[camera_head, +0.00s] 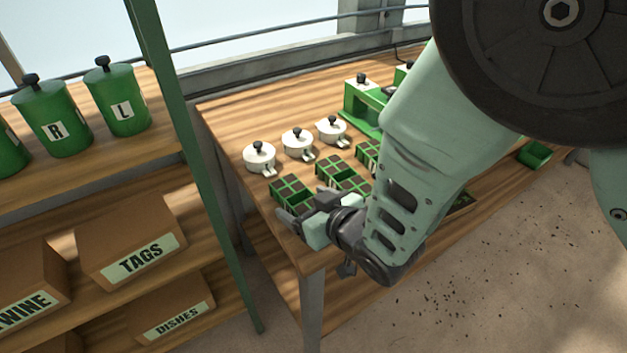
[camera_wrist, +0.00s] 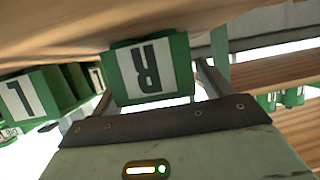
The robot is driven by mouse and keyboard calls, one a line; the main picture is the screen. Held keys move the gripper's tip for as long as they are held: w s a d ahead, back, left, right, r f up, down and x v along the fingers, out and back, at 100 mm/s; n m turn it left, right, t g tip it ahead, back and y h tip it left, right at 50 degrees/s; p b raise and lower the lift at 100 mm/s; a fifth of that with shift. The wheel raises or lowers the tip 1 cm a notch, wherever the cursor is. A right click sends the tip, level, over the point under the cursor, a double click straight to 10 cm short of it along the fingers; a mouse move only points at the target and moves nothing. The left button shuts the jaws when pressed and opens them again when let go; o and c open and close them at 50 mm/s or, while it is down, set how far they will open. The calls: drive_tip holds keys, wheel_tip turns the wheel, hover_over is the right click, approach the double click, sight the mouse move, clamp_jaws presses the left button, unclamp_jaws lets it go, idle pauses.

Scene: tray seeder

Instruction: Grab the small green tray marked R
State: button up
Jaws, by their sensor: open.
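The small green tray marked R (camera_wrist: 150,72) shows upside down in the wrist view, its white label facing the camera. It lies between the two fingers of my gripper (camera_wrist: 158,92), which are open and stand on either side of it. I cannot tell whether they touch it. In the head view the tray (camera_head: 287,185) is the leftmost one on the wooden bench, with dark-filled cells, and my gripper (camera_head: 305,214) is at its front side, partly hiding it. A tray marked L (camera_wrist: 20,97) is beside it in the wrist view.
Another green tray (camera_head: 343,174) stands close to the right on the bench (camera_head: 232,113). White lidded pots (camera_head: 297,142) stand behind the trays. A shelf post (camera_head: 190,150) rises left of the bench, by a shelf with green canisters (camera_head: 58,128) and a TAGS box (camera_head: 140,240).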

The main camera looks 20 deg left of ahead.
drive_tip(key=shift+w+a+f, duration=0.2)
drive_tip(key=shift+w+a, duration=0.05)
drive_tip(key=shift+a, duration=0.1)
drive_tip(key=shift+c, duration=0.4)
drive_tip(key=c, duration=1.1)
drive_tip(key=shift+o, duration=0.2)
drive_tip(key=shift+r, duration=0.15)
